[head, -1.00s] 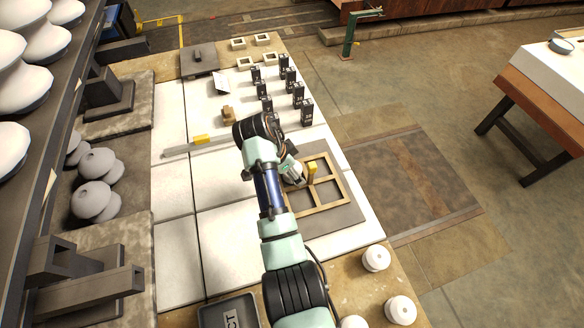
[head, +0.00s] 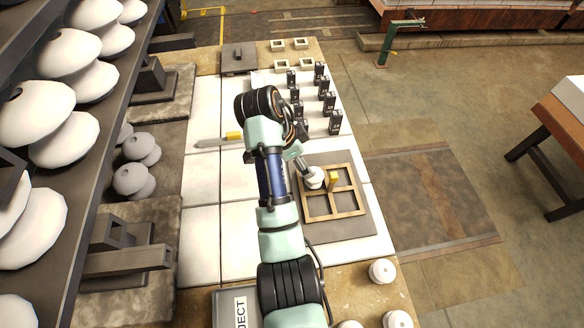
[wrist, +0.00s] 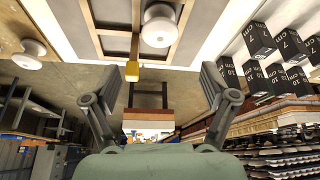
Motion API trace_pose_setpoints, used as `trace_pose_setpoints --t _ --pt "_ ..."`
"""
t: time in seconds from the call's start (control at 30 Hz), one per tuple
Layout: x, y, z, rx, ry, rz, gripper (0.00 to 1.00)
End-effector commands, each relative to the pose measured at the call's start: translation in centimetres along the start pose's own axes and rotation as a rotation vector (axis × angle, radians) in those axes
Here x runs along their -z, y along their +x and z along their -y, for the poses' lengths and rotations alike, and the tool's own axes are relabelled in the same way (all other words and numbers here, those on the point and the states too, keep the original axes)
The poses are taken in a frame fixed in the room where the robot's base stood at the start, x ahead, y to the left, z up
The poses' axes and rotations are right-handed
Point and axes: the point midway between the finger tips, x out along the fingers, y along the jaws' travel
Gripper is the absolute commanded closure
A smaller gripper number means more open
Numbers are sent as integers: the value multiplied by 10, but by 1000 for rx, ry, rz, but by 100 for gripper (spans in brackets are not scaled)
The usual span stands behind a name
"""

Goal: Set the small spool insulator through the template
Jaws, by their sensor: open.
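The template (head: 361,212) is a tan wooden frame with several square openings and a yellow block (head: 333,180) on it, lying on a grey board. A small white spool insulator (head: 315,178) stands at the template's far-left opening. In the wrist view the spool (wrist: 158,27) appears upright within an opening, apart from the fingers; its base is partly hidden. The yellow block (wrist: 125,75) also shows there. My gripper (wrist: 170,72) is open, with nothing between its fingers. In the head view my gripper (head: 304,164) is just beyond the spool, largely hidden by my arm.
Several black numbered blocks (head: 326,103) stand beyond the template. More white spools (head: 382,271) stand at the near right edge. A metal bar with a yellow part (head: 234,136) lies on the left. Shelves of large insulators (head: 75,95) rise at left. White tabletop (head: 200,180) is clear.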

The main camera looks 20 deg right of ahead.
Motion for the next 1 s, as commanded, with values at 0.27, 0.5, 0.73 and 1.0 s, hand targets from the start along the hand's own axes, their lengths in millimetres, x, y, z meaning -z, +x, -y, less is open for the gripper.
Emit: trace_pose_setpoints --t 0.27,0.5,0.73,1.0 --pt "-36 6 -6 284 -315 -15 15" --pt "-84 -64 -74 818 -879 -310 15" --pt "-96 -124 -131 1020 -1091 -566 15" --pt "-96 -127 -134 1029 -1101 -582 15"
